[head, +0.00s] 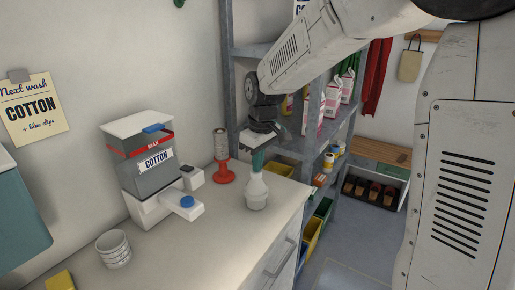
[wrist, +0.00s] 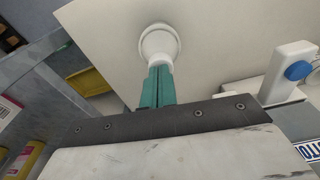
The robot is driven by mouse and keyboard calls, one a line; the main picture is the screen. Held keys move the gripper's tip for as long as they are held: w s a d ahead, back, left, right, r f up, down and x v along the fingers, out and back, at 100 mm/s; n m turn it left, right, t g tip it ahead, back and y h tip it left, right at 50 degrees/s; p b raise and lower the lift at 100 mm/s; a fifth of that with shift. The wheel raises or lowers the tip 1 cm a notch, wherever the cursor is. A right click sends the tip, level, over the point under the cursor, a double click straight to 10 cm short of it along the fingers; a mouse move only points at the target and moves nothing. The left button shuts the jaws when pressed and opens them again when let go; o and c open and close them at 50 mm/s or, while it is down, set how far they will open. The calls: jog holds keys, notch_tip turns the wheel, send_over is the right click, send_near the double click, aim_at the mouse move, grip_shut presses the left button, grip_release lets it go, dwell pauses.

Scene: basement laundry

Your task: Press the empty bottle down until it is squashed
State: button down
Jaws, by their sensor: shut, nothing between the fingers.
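The white bottle (head: 257,191) stands upright on the counter near its right edge, with a narrow top and wider lower part. My gripper (head: 257,165) points down right above it, its green fingers shut together and empty. The fingertips are at the bottle's top; I cannot tell for sure whether they touch or press it. In the wrist view the bottle (wrist: 160,40) shows as a round white shape just beyond the shut green fingers of my gripper (wrist: 159,76). The fingers hide part of the bottle there.
The counter (head: 190,250) also bears a COTTON dispenser (head: 147,178) with a blue button, a red stand with a roll (head: 222,170), and a ribbed white cup (head: 113,248). A metal shelf (head: 229,80) stands behind my gripper. The counter's front middle is clear.

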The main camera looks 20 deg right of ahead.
jog(key=shift+s+d+r, duration=0.3)
jog(key=shift+s+d, duration=0.05)
jog(key=shift+s, duration=0.3)
jog(key=shift+s+d+r, duration=0.25)
jog(key=shift+s+d, duration=0.1)
jog(key=shift+s, duration=0.25)
jog(key=shift+r, duration=0.1)
notch_tip(320, 180, up, 8)
jog(key=shift+s+d+f, duration=0.2)
jog(key=shift+s+f, duration=0.05)
jog(key=shift+s, duration=0.1)
